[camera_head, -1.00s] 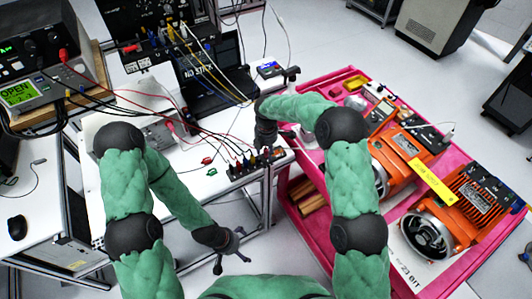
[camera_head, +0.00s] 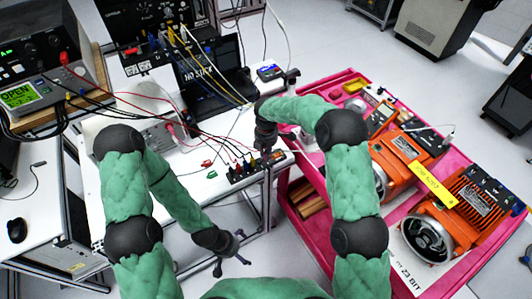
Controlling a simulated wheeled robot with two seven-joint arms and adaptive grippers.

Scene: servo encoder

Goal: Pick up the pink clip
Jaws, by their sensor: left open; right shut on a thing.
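My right gripper (camera_head: 266,155) points down at the right end of the black terminal strip (camera_head: 240,172) on the white table. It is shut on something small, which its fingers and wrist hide. I cannot make out a pink clip for certain. A small red clip (camera_head: 207,163) and a green clip (camera_head: 212,174) lie on the table left of the strip, apart from both grippers. My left gripper (camera_head: 236,252) is open and empty, low in front of the table edge.
Red and black leads run across the white table to the terminal strip. A laptop (camera_head: 215,85) and a bench meter (camera_head: 22,98) stand behind. At right, a pink cart (camera_head: 300,215) carries orange motors (camera_head: 455,215).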

